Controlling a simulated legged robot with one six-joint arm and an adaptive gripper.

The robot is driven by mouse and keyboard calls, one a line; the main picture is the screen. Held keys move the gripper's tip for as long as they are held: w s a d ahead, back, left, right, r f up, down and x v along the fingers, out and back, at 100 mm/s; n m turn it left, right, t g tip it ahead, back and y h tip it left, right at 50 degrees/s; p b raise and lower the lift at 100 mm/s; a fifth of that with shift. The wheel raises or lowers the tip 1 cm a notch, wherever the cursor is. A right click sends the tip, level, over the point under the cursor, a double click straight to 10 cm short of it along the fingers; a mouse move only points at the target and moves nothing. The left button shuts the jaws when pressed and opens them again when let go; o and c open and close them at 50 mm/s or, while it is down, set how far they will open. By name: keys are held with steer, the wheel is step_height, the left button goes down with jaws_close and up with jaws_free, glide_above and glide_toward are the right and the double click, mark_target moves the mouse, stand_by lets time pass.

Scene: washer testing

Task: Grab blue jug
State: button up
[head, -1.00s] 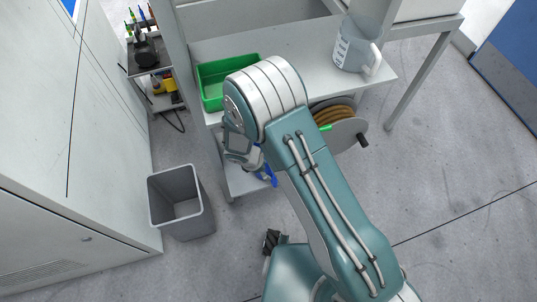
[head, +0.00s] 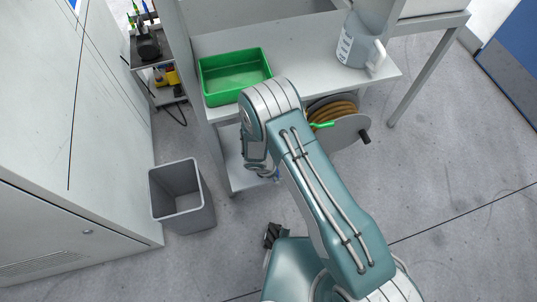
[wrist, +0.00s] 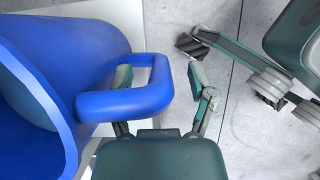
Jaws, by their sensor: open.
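The blue jug (wrist: 85,60) fills the left of the wrist view, with its open mouth toward the lower left and its loop handle (wrist: 160,85) reaching right. My gripper (wrist: 162,76) is open around the outer bar of the handle. One finger shows through the handle's loop, and the other is outside it on the right, with a visible gap to the bar. In the head view my arm hides nearly all of the jug, and my fingers cannot be made out.
A green tray (head: 236,92) and a translucent blue-grey jug (head: 357,48) stand on the bench top (head: 300,62). A hose reel (head: 340,130) hangs below the bench. A grey bin (head: 180,215) stands on the floor at left, near a cabinet (head: 75,240).

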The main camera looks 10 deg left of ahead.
steer(key=shift+f, duration=0.1)
steer(key=shift+c, duration=0.3)
jaws_close()
steer(key=shift+w, duration=0.1)
